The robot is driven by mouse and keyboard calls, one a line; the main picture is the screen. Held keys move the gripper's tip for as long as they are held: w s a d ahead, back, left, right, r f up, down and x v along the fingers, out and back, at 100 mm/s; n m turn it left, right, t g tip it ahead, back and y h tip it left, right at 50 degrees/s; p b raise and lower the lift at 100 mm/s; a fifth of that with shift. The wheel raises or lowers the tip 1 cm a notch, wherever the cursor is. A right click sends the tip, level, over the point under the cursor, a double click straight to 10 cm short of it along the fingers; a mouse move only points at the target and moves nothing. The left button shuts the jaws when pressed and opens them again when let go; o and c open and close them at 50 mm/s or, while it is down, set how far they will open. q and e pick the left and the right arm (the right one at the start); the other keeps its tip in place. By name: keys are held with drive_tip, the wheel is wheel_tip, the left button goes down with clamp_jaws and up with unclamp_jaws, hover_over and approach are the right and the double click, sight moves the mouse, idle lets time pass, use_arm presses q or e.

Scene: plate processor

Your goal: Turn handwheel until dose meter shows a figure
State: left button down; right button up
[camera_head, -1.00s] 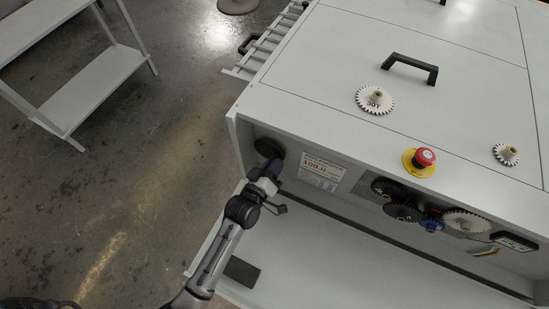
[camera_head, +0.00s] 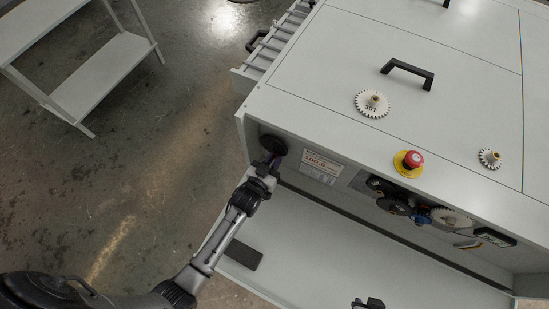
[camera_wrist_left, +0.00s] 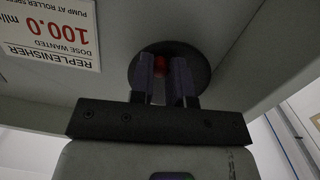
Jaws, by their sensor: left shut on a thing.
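The handwheel (camera_head: 272,145) is a dark disc on the left of the machine's front panel; it also shows in the left wrist view (camera_wrist_left: 203,65). My left gripper (camera_head: 271,163) is at the wheel. In the left wrist view its fingers (camera_wrist_left: 163,72) are shut on the wheel's red knob (camera_wrist_left: 159,66), which they partly hide. The dose label (camera_head: 321,166), reading 100.0, is right of the wheel. A small dark display (camera_head: 495,237), probably the dose meter, is at the panel's right; its figure is too small to read. My right gripper (camera_head: 368,303) barely shows at the bottom edge, its jaws unclear.
Dark gears (camera_head: 392,197) and a white gear (camera_head: 451,218) sit in the front panel. A red emergency button (camera_head: 413,159), loose white gears (camera_head: 372,104) and a black handle (camera_head: 407,71) are on top. A light tray (camera_head: 310,262) lies below. Open floor is at left.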

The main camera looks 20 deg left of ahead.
use_arm(q)
drive_tip(key=shift+f, duration=0.1)
idle(0.4)
drive_tip(key=c, duration=1.1)
unclamp_jaws()
drive_tip(key=s+a+r+p, duration=0.1)
drive_tip(key=s, duration=1.2)
drive_tip(key=shift+s+a, duration=0.2)
drive_tip(key=shift+s, duration=0.15)
drive_tip(key=shift+r, duration=0.1)
